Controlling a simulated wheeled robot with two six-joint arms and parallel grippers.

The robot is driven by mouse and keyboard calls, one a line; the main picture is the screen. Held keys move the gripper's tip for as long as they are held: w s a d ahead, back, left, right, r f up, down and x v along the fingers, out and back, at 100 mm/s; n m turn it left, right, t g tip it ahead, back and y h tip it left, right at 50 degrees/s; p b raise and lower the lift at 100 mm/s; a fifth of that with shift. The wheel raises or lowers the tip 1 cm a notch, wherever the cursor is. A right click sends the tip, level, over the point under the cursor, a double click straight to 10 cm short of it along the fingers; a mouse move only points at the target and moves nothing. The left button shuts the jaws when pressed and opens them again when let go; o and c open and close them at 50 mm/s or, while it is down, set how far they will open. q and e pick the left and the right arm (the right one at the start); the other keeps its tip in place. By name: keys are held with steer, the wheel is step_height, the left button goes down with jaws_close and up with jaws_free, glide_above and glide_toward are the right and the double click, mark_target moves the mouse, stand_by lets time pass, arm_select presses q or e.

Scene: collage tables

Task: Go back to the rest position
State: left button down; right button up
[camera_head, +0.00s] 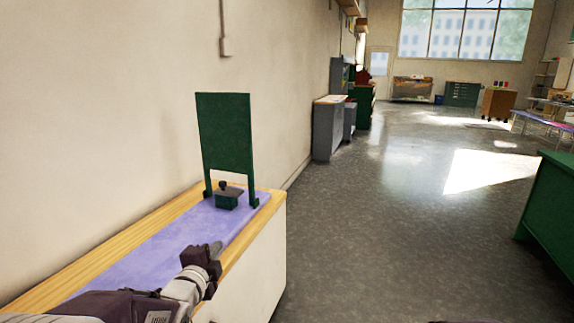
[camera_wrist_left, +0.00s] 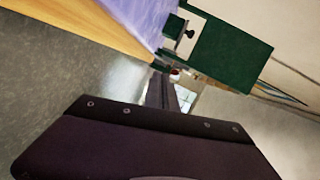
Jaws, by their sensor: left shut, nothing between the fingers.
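My left gripper (camera_head: 214,250) is at the near right edge of the wall table, in front of the small green block. It is shut and empty. It appears above the table's edge, apart from the green panel. In the left wrist view the dark gripper body (camera_wrist_left: 150,140) fills the lower part of the picture. My right gripper does not show.
A table with a purple mat (camera_head: 160,250) stands along the left wall. A green upright panel (camera_head: 225,135) on two legs and a knobbed green block (camera_head: 228,201) stand at its far end. A green cabinet (camera_head: 550,205) is at right. The floor between is clear.

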arm_select(q)
steer(key=s+f+n+g, duration=0.7)
steer(key=s+f+n, duration=0.2)
steer(key=s+f, duration=0.3)
steer(key=s+f+n+g, duration=0.8)
steer(key=s+f, duration=0.1)
steer(key=s, duration=0.6)
step_height(320, 180, up, 37)
steer(key=p, duration=3.6)
steer(key=shift+w+d+t+y+p, duration=0.2)
steer(key=shift+t+y+p, duration=0.1)
steer(key=shift+y+p, duration=0.1)
steer(key=shift+f, duration=0.1)
